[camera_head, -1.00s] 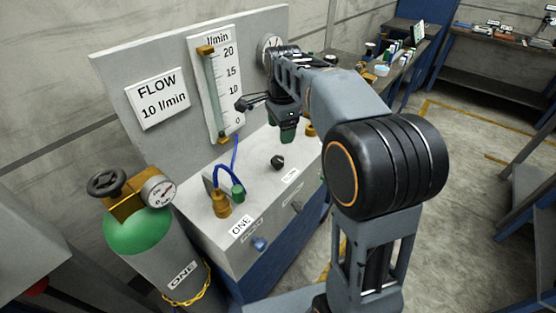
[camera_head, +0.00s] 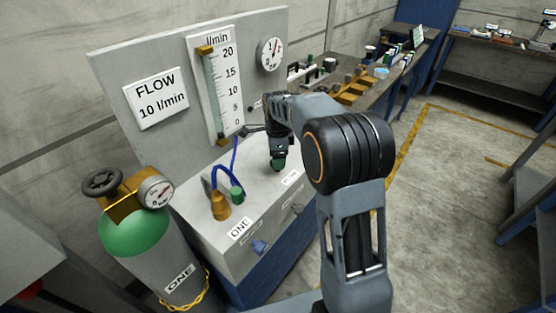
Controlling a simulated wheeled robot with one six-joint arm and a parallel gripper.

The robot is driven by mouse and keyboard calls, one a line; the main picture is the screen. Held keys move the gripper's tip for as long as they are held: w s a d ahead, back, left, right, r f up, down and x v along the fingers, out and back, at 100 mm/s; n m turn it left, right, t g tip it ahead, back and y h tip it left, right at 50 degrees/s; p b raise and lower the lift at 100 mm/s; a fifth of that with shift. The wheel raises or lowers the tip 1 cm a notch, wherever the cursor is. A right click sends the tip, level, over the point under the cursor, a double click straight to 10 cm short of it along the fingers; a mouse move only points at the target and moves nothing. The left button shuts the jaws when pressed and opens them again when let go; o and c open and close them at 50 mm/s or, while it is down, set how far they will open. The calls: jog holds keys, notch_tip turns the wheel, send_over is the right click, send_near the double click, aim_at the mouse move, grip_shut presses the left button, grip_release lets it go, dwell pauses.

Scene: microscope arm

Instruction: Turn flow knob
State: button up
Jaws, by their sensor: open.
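My gripper (camera_head: 279,164) points down at the top of the grey console (camera_head: 215,228), behind a small white label (camera_head: 290,177) too small to read. Its green-tipped fingers are open and low over the place of the black knob. That knob is now hidden behind the gripper, so I cannot tell whether the fingers touch it. The flow tube (camera_head: 212,95), with an l/min scale, stands on the upright panel behind. A sign (camera_head: 157,98) on the panel reads FLOW 10 l/min.
A green-topped cylinder (camera_head: 133,233) marked ONE stands at the left, with a gauge (camera_head: 155,192). A blue hose (camera_head: 233,153) and brass fitting (camera_head: 220,206) rise left of my gripper. Shelves stand behind at right.

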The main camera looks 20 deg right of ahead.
jog(key=shift+f, duration=0.9)
jog(key=shift+c, duration=0.2)
jog(key=c, duration=0.9)
